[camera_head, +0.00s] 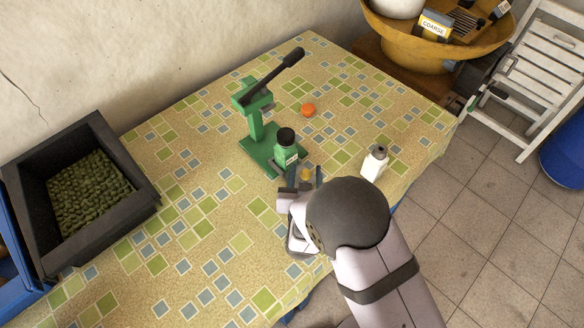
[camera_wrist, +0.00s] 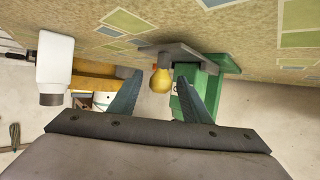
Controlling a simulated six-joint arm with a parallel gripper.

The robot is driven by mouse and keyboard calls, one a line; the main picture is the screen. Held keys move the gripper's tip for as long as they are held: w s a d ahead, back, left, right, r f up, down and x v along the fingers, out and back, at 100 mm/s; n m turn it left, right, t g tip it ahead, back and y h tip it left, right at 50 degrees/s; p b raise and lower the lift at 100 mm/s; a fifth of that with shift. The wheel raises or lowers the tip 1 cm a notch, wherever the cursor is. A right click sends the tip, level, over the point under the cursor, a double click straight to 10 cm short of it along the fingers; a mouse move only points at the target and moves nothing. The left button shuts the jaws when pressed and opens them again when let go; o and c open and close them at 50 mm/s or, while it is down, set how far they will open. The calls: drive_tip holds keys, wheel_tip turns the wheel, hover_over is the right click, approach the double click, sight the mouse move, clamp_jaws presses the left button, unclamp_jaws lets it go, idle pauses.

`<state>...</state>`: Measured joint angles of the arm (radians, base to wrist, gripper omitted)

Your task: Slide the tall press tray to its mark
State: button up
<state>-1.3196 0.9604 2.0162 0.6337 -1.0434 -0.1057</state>
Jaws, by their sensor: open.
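A small grey tray (camera_wrist: 178,51) with a round yellow knob (camera_wrist: 160,80) shows in the wrist view, against the green press (camera_wrist: 213,80). In the head view the yellow knob (camera_head: 305,174) is just in front of the green press (camera_head: 256,124), which has a raised black lever. In the wrist view my gripper (camera_wrist: 159,78) shows a gap beside the knob. I cannot make out the mark.
A white bottle (camera_head: 375,163) stands right of my gripper. A black crate (camera_head: 146,193) of green produce sits at the left. The patterned table (camera_head: 213,262) is clear at the front left.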

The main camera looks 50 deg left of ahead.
drive_tip(key=c, duration=1.1)
drive_tip(key=shift+o, duration=0.2)
drive_tip(key=shift+a, duration=0.15)
drive_tip(key=shift+w+a+b, duration=0.2)
drive_tip(key=shift+a+b, duration=0.85)
drive_tip(key=shift+a, duration=2.8)
drive_tip(key=o, duration=1.1)
